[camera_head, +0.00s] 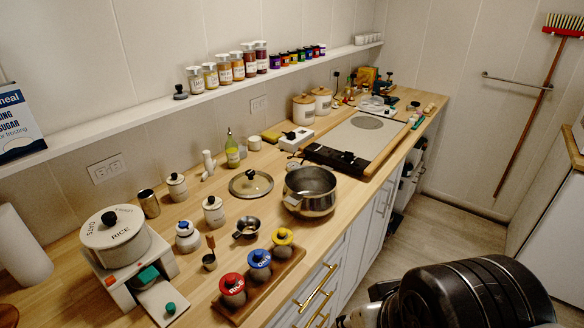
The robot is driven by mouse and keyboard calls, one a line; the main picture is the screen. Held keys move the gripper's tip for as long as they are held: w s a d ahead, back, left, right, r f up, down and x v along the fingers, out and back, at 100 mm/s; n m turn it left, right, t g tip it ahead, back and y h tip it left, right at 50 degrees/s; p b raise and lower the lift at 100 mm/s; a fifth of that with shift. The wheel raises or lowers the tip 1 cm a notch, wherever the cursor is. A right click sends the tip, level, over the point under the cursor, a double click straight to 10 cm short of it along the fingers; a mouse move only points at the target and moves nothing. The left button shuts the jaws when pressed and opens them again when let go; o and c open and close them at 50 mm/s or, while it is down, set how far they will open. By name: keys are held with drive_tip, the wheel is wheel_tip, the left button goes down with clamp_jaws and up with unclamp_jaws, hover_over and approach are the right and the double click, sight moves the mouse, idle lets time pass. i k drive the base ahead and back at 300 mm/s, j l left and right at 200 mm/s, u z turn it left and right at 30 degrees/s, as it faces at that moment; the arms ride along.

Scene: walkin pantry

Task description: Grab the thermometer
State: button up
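I cannot surely pick out the thermometer. A small round pale item with a dark rim (292,165) lies on the wooden counter just behind the steel pot (311,190); it may be a dial thermometer, but it is too small to tell. The pot partly covers the counter near it. My arm (470,295) shows as a large dark rounded part at the bottom right, over the floor and apart from the counter. My gripper's fingers are not in view.
The wooden counter (205,280) is crowded. A wall shelf (130,112) runs above. The floor (445,230) on the right is clear.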

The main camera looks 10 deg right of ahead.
sight(291, 165)
drive_tip(key=i+l+u, duration=0.2)
drive_tip(key=u, duration=0.2)
drive_tip(key=i+l+u, duration=0.15)
drive_tip(key=u, duration=0.25)
drive_tip(key=i+l+u, duration=0.1)
drive_tip(key=l+u, duration=0.3)
drive_tip(key=i+l, duration=0.15)
drive_tip(key=l, duration=0.35)
drive_tip(key=i+l+u, duration=0.1)
drive_tip(key=l, duration=0.35)
drive_tip(key=i+l+u, duration=0.1)
drive_tip(key=l, duration=0.4)
drive_tip(key=i+l, duration=0.15)
drive_tip(key=l, duration=0.3)
drive_tip(key=i+l+u, duration=0.1)
drive_tip(key=l, duration=0.4)
